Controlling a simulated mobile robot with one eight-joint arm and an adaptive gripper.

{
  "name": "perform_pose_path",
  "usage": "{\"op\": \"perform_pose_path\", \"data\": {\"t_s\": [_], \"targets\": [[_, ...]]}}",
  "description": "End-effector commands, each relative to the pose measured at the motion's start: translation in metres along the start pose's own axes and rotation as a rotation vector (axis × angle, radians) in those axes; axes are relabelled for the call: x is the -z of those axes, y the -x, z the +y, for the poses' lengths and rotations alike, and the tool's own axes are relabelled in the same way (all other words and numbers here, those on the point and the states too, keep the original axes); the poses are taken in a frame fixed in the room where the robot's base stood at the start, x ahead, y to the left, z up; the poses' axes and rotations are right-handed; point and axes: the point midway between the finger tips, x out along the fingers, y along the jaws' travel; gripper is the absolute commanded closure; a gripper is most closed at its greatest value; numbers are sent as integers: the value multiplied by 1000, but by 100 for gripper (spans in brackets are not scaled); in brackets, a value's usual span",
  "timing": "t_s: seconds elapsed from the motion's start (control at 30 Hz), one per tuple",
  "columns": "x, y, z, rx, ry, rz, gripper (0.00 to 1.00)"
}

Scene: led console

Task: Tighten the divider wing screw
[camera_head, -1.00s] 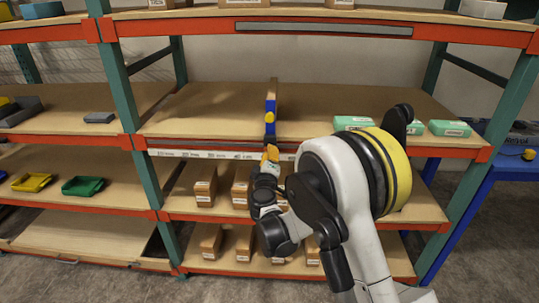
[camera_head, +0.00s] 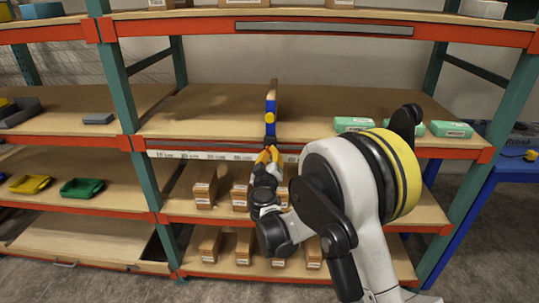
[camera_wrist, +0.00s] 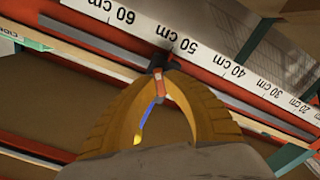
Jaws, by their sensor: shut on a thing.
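The divider (camera_head: 270,100) is a blue upright plate with a yellow spot, standing on the middle shelf at its front edge. It also shows in the wrist view as a blue strip with a yellow knob (camera_wrist: 138,139) behind my fingers. The wing screw (camera_wrist: 157,63) is a small dark piece at the front rail, at the divider's foot. My gripper (camera_wrist: 166,72) has two yellow fingers whose tips meet on it, shut on the wing screw. In the head view my gripper (camera_head: 268,153) is just below the divider; its fingers partly hide the screw.
A white ruler strip (camera_wrist: 213,57) with centimetre marks runs along the red rail. Green boxes (camera_head: 353,124) stand on the shelf to the right. The shelf surface left of the divider is clear.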

Motion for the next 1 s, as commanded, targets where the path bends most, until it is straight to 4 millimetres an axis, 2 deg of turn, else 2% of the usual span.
{"op": "perform_pose_path", "data": {"t_s": [0.2, 0.57, 0.83, 1.0], "targets": [[0, 0, 0, 0, -282, 0, 100], [0, -1, 0, 0, -337, 0, 100], [0, -1, 0, 0, -682, 0, 100], [0, -1, 0, 0, -750, 0, 100]]}}
